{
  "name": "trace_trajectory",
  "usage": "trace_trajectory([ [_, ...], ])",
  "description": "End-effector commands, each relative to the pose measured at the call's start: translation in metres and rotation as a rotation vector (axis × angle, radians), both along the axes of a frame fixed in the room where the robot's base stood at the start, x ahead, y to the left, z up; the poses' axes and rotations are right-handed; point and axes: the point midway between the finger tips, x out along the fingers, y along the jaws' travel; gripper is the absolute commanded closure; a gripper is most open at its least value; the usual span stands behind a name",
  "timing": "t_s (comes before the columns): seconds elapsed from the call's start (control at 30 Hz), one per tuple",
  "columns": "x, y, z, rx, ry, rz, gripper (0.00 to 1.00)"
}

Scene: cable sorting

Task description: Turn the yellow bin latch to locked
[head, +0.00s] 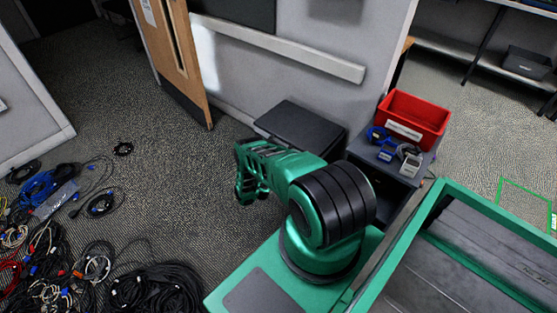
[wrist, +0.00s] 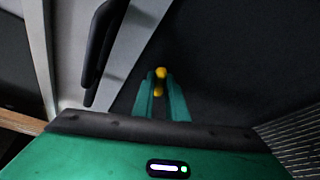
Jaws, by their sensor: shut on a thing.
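The yellow latch (wrist: 160,73) shows in the wrist view as a small yellow piece at and between my fingertips, against a dark surface. My gripper (wrist: 163,88) is shut on it, with a teal finger on either side. The fingers cover part of the latch, and I cannot tell its turn angle. In the head view my green arm reaches toward the wall side, and its own links hide the fingertips and the latch. A dark lidded box (head: 300,130) stands by the wall beyond my arm; I cannot tell whether it carries the latch.
A red bin (head: 425,113) and small devices stand on a dark cabinet to the right of my arm. Tangled cables (head: 60,235) cover the floor at left. A wooden door (head: 180,60) stands ajar at the back. Carpet between the cables and my arm is mostly clear.

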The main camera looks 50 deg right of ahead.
Motion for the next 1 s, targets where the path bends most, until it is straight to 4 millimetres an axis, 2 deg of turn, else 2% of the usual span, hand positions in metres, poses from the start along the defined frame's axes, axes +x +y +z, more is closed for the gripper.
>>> trace_trajectory([
  [0.7,-0.0002,-0.0002,-0.0018,0.007,-0.036,0.001,1.00],
  [0.73,-0.0003,-0.0003,-0.0017,0.007,-0.036,0.001,0.80],
  [0.8,-0.0003,-0.0002,-0.0016,0.006,-0.036,0.000,0.69],
  [1.0,-0.0003,-0.0001,-0.0013,0.006,-0.035,0.000,0.69],
])
